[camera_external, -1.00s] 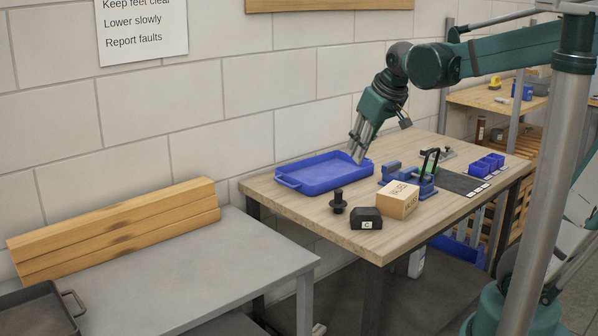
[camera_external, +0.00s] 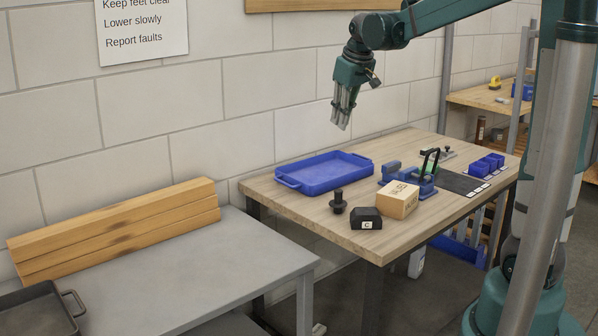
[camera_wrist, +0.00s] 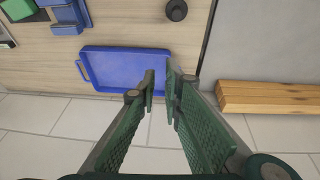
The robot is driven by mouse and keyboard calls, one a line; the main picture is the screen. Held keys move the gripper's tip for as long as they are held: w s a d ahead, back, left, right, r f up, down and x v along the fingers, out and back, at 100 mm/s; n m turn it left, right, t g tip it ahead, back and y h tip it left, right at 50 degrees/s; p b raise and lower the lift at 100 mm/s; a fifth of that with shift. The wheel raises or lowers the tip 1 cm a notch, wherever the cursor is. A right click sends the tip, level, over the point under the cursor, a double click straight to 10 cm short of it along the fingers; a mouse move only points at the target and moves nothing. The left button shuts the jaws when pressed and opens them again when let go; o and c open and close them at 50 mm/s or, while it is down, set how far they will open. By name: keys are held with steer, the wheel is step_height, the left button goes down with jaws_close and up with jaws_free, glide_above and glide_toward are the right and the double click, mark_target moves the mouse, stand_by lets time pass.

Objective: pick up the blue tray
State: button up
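The blue tray (camera_external: 322,174) lies flat and empty on the wooden workbench, near its wall-side edge. A loop handle shows at its near-left end in the external view. In the wrist view the tray (camera_wrist: 115,65) lies left of centre, with one handle at its left end; my fingers cover part of its right end. My gripper (camera_external: 341,127) hangs above the tray's far right part, clear of it, fingers pointing down. In the wrist view my gripper (camera_wrist: 161,74) shows a narrow gap between its fingertips, with nothing held.
On the workbench (camera_external: 290,204) stand a black knob-like part (camera_external: 338,203), a dark block (camera_external: 366,218), a cardboard box (camera_external: 398,199), a blue vise-like fixture (camera_external: 420,180) and small blue bins (camera_external: 486,164). A wall runs behind. A grey table (camera_external: 215,270) with timber beams (camera_external: 115,232) stands left.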

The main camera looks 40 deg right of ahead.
steer(key=w+d+f+g+p, duration=0.1)
steer(key=w+d+f+p, duration=0.1)
steer(key=w+d, duration=0.65)
steer(key=g+p, duration=0.3)
steer(key=p, duration=0.3)
glide_above(356, 158)
step_height(356, 158, down, 17)
steer(key=shift+d+f+y, duration=0.15)
steer(key=shift+f+y, duration=0.2)
steer(key=shift+y, duration=0.05)
steer(key=shift+f, duration=1.25)
steer(key=shift+w+f, duration=0.2)
steer(key=shift+f, duration=2.45)
